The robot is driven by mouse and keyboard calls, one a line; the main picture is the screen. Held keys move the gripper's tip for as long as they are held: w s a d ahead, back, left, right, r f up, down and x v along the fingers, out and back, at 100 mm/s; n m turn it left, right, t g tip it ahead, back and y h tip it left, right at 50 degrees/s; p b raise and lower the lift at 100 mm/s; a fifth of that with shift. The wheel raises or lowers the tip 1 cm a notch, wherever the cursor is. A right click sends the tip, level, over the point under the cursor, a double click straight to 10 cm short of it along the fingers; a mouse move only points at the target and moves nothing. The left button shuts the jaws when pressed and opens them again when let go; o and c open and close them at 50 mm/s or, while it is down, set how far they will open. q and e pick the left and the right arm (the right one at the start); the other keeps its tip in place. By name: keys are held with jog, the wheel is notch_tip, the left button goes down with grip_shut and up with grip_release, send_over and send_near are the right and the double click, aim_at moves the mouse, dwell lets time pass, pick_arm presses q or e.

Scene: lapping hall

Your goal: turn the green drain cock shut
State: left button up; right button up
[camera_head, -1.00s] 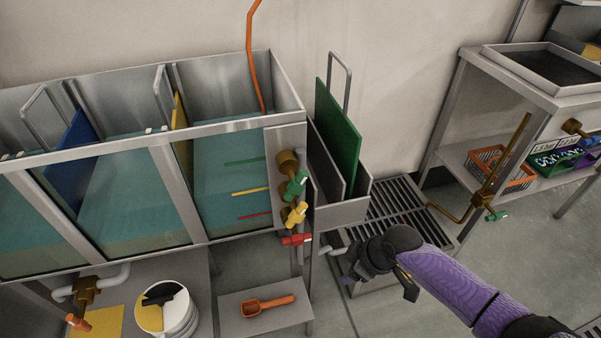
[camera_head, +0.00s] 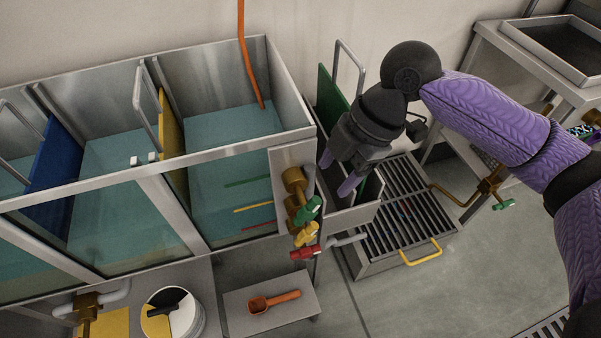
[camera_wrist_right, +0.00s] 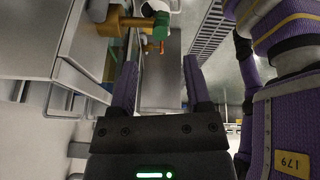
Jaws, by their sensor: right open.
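The green drain cock (camera_head: 308,210) sits on a brass body at the right end of the tank, above the yellow cock (camera_head: 306,234) and the red cock (camera_head: 306,253). Its handle slants down. My right gripper (camera_head: 338,172) is open and empty, above and to the right of the green cock, with its fingers pointing down and left; they do not touch it. In the right wrist view the green cock (camera_wrist_right: 146,24) shows beyond the fingertips of the gripper (camera_wrist_right: 162,85), near the top. My left gripper is not in view.
A green panel (camera_head: 325,97) with a metal handle stands in a holder right of the tank, close behind my gripper. A floor grate (camera_head: 400,262) lies below. Another green-handled valve (camera_head: 503,204) is on a brass pipe at right. An orange scoop (camera_head: 272,301) lies on a low shelf.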

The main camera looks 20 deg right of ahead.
aim_at(311, 208)
jog(key=b+x, duration=0.5)
jog(key=x, duration=0.5)
jog(key=shift+b, duration=0.3)
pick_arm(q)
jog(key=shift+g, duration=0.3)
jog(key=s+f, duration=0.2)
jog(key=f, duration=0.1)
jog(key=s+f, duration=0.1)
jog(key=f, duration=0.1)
pick_arm(e)
jog(key=shift+r, duration=0.1)
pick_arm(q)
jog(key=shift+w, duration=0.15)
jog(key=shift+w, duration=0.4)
pick_arm(e)
grip_shut()
